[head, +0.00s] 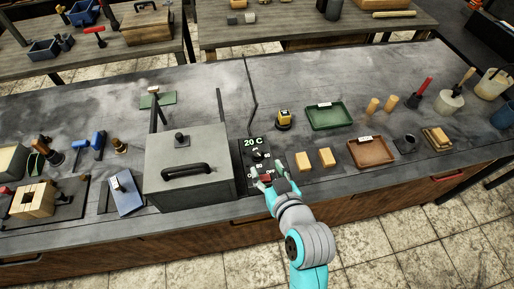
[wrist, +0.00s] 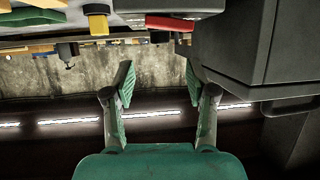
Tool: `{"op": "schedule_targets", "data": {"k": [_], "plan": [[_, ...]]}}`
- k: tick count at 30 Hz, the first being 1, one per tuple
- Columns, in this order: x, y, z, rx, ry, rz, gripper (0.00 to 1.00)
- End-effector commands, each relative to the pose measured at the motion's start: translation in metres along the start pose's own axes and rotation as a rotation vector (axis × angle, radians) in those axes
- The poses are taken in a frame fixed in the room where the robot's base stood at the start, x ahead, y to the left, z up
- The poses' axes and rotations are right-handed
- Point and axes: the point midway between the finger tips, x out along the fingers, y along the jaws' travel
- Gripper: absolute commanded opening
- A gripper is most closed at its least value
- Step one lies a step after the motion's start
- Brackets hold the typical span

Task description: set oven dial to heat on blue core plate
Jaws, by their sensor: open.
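The oven (head: 160,172) is a grey box with a dark handle on its lid. At its right stands a black control panel (head: 244,178) with a green "20 C" readout (head: 254,142) and a dark dial (head: 258,155) below it. A red part (head: 267,178) sits low on the panel. A blue plate with a white label (head: 125,198) lies left of the oven. My gripper (head: 267,175) is open and empty over the panel's front, near the red part. In the wrist view my gripper (wrist: 159,82) has its fingers apart, with the red part (wrist: 170,23) beyond them; the dial cannot be made out there.
Two yellowish blocks (head: 314,159) lie just right of the panel. A yellow device (head: 284,119), a green tray (head: 330,116) and a brown tray (head: 371,152) are further right. The oven body (wrist: 225,50) stands close beside my gripper in the wrist view.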

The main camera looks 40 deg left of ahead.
Motion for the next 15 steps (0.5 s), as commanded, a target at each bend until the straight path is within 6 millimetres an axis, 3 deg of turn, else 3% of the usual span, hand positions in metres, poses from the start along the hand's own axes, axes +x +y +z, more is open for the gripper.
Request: {"op": "schedule_targets", "data": {"k": [9, 15], "plan": [[0.057, 0.000, -0.001, 0.001, -0.001, -0.001, 0.56], [0.081, 0.000, 0.000, 0.001, -0.002, -0.001, 0.56]]}}
